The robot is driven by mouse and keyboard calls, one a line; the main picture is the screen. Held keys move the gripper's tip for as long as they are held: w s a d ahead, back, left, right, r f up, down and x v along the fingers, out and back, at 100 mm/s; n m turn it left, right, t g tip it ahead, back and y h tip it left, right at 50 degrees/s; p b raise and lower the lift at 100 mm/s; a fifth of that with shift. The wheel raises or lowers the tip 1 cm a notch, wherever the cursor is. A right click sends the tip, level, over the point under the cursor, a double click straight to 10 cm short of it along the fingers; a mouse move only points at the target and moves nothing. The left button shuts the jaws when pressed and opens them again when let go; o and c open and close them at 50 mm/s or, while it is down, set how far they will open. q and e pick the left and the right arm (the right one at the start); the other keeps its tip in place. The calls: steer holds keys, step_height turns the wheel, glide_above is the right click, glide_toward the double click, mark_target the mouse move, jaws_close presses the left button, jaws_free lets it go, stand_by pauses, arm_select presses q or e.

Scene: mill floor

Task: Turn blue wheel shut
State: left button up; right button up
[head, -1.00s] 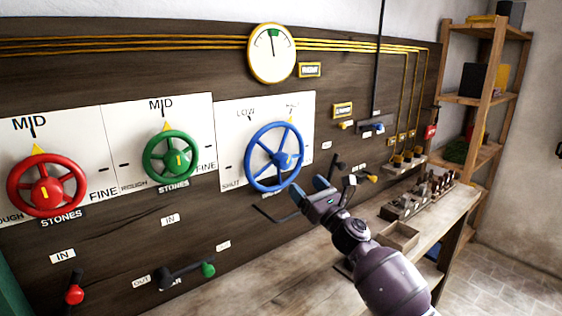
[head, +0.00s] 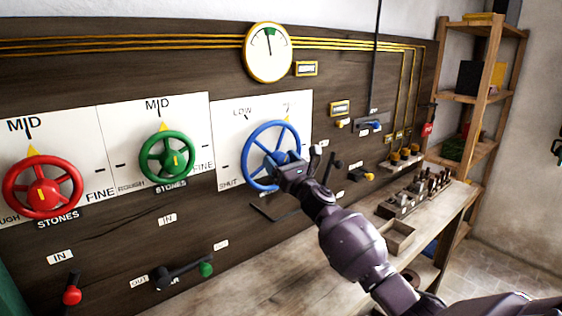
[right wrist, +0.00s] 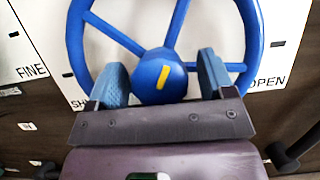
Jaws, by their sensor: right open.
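The blue wheel (head: 251,143) is mounted on a white plate on the dark wall panel, with SHUT marked at its lower left. In the right wrist view the blue wheel (right wrist: 251,40) fills the upper middle, with a yellow mark on its hub (right wrist: 158,82) and OPEN printed at the right. A yellow pointer stands at the wheel's top right in the head view. My right gripper (head: 284,160) is at the wheel's lower right. Its open blue fingers (right wrist: 160,80) stand on either side of the hub in the wrist view; contact cannot be told. My left gripper is out of view.
A green wheel (head: 147,152) and a red wheel (head: 70,187) are to the left on the same panel. A round gauge (head: 268,52) hangs above. A wooden bench (head: 262,285) runs below, with a small tray (head: 398,237). Wooden shelves (head: 485,100) stand at the right.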

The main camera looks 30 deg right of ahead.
steer(key=c, duration=0.9)
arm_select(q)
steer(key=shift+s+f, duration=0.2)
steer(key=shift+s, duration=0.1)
